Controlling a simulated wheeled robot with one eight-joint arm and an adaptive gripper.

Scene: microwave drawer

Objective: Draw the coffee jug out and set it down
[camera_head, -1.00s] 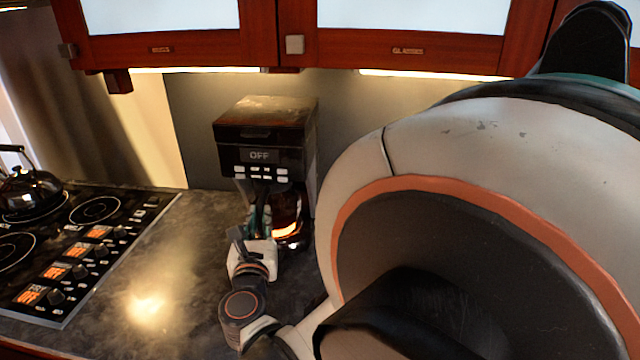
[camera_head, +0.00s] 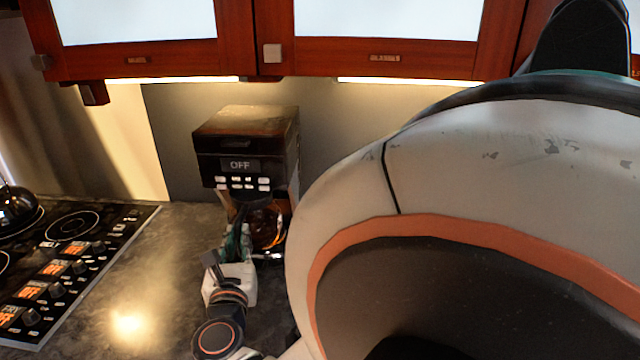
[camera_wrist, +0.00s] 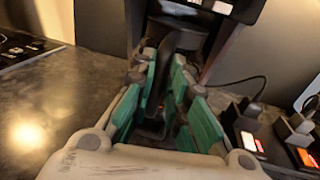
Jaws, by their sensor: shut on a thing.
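The coffee jug (camera_head: 270,232) is dark glass with a black lid and handle. In the head view it is upright at the lower front of the black coffee maker (camera_head: 240,146), whose display reads OFF. My gripper (camera_head: 240,235) is shut on the jug's handle. In the wrist view the black handle (camera_wrist: 153,118) stands between the green finger pads of my gripper (camera_wrist: 167,85), with the jug's dark lid (camera_wrist: 180,38) beyond. The fingers and my arm hide part of the jug. I cannot tell whether its base touches the machine.
The stove (camera_head: 72,262) with a dark kettle (camera_head: 15,205) is at the left. Bare grey counter (camera_head: 140,290) lies between it and my gripper. Wooden cabinets (camera_head: 255,40) hang above. The wrist view shows plugs and a cable (camera_wrist: 240,95) on the right.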

